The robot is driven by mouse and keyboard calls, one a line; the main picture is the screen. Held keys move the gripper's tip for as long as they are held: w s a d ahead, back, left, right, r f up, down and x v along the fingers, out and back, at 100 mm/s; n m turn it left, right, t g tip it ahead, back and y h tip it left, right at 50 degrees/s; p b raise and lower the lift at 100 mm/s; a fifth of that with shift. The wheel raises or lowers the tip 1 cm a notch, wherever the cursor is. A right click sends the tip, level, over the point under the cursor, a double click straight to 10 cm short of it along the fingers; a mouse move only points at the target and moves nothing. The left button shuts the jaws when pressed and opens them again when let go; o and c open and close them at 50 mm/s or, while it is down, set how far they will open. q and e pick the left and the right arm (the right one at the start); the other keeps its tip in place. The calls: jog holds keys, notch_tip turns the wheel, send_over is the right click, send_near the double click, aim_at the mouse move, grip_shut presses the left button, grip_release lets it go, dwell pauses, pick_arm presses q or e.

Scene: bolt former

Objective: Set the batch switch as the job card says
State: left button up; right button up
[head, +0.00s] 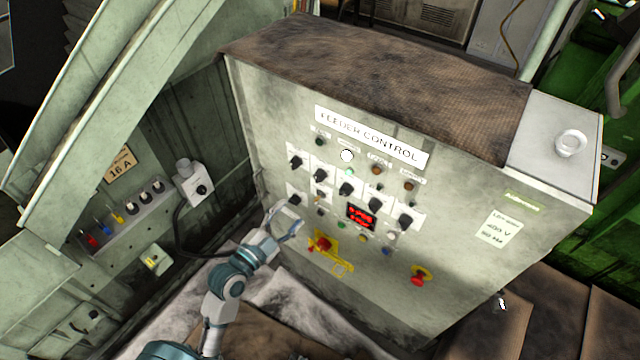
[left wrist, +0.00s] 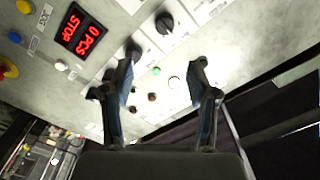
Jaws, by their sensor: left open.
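The grey feeder control panel (head: 300,120) carries two rows of black rotary switches (head: 346,188) on white plates. Their small labels are too small to read, so I cannot tell which is the batch switch. A red-lit display (head: 361,216) sits below them; in the left wrist view the display (left wrist: 82,30) reads 0 PCS and STOP. My left gripper (head: 288,222) is open and empty in front of the panel's lower left switches. In the left wrist view, my left gripper (left wrist: 162,88) has a black switch (left wrist: 165,23) beyond its fingers. I cannot make out a job card.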

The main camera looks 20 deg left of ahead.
aim_at(317, 181)
pick_arm(q)
jog(key=x, duration=0.4)
jog(key=p+x, duration=0.1)
jog(key=x, duration=0.3)
jog(key=a+x, duration=0.1)
jog(key=x, duration=0.4)
jog(key=shift+w+f+p, duration=0.1)
jog(key=shift+w+p, duration=0.05)
jog(key=shift+p, duration=0.25)
jog(key=shift+w+d, duration=0.2)
jog(key=shift+d, duration=0.2)
jog(key=shift+a, duration=0.55)
jog(key=c, duration=0.7)
jog(key=shift+a, duration=0.1)
grip_shut()
pick_arm(e)
jog(key=r, duration=0.1)
jog(key=a+r, duration=0.1)
jog(key=shift+w+r, duration=0.2)
jog(key=shift+r, duration=0.1)
